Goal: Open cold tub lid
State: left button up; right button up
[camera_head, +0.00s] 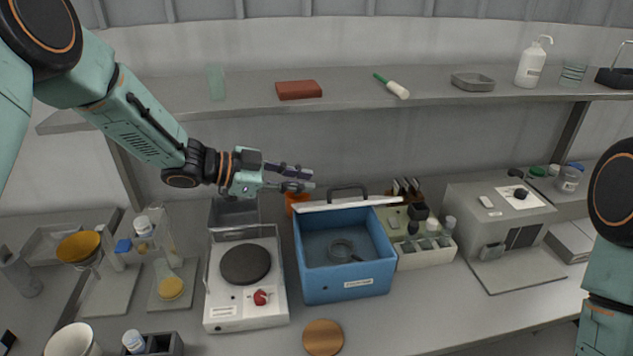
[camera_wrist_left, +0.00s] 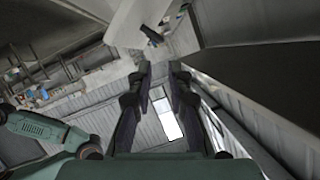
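The cold tub (camera_head: 347,283) is a blue open-topped box with a label on its front, in the middle of the bench. Its white lid (camera_head: 312,205) shows as a thin slab along the tub's back edge, with a dark handle (camera_head: 347,189) above it. The tub's inside is uncovered, and a dark ring-shaped item (camera_head: 341,250) lies in it. My left gripper (camera_head: 314,180) is above and behind the tub's back left corner, apart from the lid and handle. Its fingers, also in the left wrist view (camera_wrist_left: 160,70), are parted with nothing between them. My right gripper is out of view.
A hotplate (camera_head: 245,299) stands left of the tub, and a rack with bottles (camera_head: 427,256) stands close on its right. A round wooden disc (camera_head: 323,338) lies in front. A shelf (camera_head: 350,91) with several items runs above my left gripper.

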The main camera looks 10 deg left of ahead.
aim_at(327, 190)
pick_arm(q)
jog(key=shift+a, duration=0.2)
jog(key=shift+o, duration=0.3)
jog(key=shift+s, duration=0.1)
jog(key=shift+o, duration=0.9)
jog(key=shift+f+b, duration=0.15)
jog(key=shift+b, duration=0.15)
jog(key=shift+o, duration=0.2)
jog(key=f+n+h+b, duration=0.1)
jog(key=b, duration=0.1)
jog(key=w+f+n+h+b, duration=0.1)
jog(key=a+f+h+b, duration=0.1)
jog(key=f+b, duration=0.1)
jog(key=shift+w+a+n+h+b, duration=0.1)
jog(key=shift+w+n+h+b, duration=0.2)
jog(key=shift+n, duration=0.1)
jog(key=shift+w+f+n+h+b, duration=0.1)
jog(key=shift+n+h+b, duration=0.25)
jog(key=shift+h, duration=0.25)
jog(key=p+x, duration=0.1)
jog(key=x, duration=0.6)
jog(key=shift+s, duration=0.25)
